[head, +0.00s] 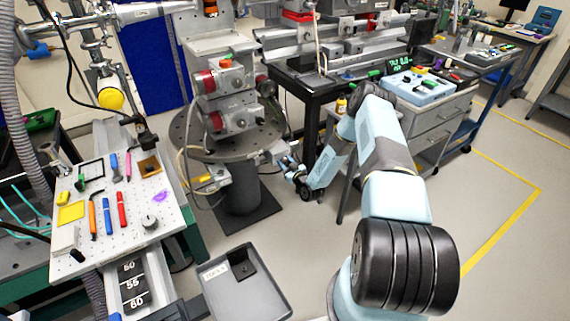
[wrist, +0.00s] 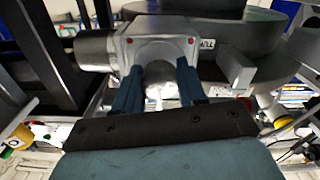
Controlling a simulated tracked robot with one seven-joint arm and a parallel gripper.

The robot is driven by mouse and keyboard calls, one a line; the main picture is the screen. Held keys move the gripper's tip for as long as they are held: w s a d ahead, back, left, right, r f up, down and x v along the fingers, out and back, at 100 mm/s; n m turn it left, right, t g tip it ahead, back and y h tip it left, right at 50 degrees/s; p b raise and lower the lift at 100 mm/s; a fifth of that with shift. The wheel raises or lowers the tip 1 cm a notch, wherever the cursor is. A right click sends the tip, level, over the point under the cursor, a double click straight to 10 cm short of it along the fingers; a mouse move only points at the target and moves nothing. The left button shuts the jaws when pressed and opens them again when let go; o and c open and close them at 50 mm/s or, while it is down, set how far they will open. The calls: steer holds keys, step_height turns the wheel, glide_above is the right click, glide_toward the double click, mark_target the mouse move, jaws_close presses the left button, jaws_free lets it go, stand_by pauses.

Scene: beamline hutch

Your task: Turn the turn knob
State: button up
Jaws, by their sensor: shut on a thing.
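In the wrist view, the turn knob (wrist: 160,88) is a pale, ribbed round piece on the front of a grey metal housing (wrist: 122,48). The two blue fingers of my gripper (wrist: 158,76) stand on either side of it and are shut on it. In the head view, my gripper (head: 288,166) is at the end of my arm, beside the round grey pedestal table near the centre. The knob is small and hidden by my gripper there, so its turn angle cannot be read.
The round pedestal table (head: 182,128) carries motor stages with red parts (head: 205,82). A black-framed bench (head: 300,85) stands behind my gripper. A pegboard table (head: 98,240) with tools is at left, and a grey tray (head: 278,302) is in front. Floor right of my arm is clear.

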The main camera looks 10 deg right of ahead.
steer(key=m, duration=0.7)
steer(key=shift+m, duration=0.3)
steer(key=m, duration=0.4)
steer(key=shift+d+f+m, duration=0.1)
steer(key=shift+d+m, duration=0.05)
steer(key=shift+m, duration=1.75)
steer(key=shift+s+m, duration=0.1)
steer(key=shift+m, duration=0.2)
steer(key=o, duration=0.8)
steer(key=shift+o, duration=1.2)
